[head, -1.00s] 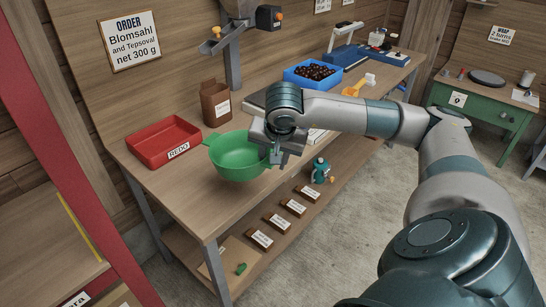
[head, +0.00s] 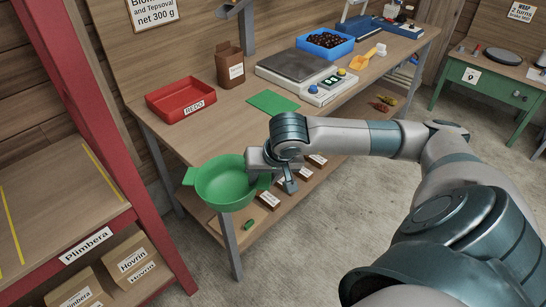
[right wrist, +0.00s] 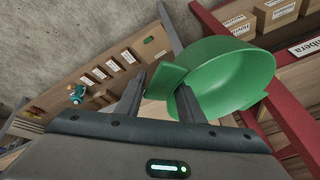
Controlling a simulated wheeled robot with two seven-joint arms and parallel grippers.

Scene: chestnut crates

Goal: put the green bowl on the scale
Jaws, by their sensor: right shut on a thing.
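The green bowl (head: 226,184) is in the head view, held in the air at the front left edge of the table, roughly upright. My right gripper (head: 272,178) is shut on its right handle; the right wrist view shows the fingers (right wrist: 158,98) at the handle of the bowl (right wrist: 236,72). The scale (head: 300,74), with a dark grey plate and a white front panel, stands on the table behind and to the right of the bowl. Its plate looks empty. My left gripper is in neither view.
A green mat (head: 273,103) lies in front of the scale. A red tray (head: 181,100) labelled REDO, a brown bag (head: 230,68) and a blue crate (head: 325,43) of chestnuts stand on the table (head: 200,140). A red shelf frame (head: 135,190) stands close left of the bowl.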

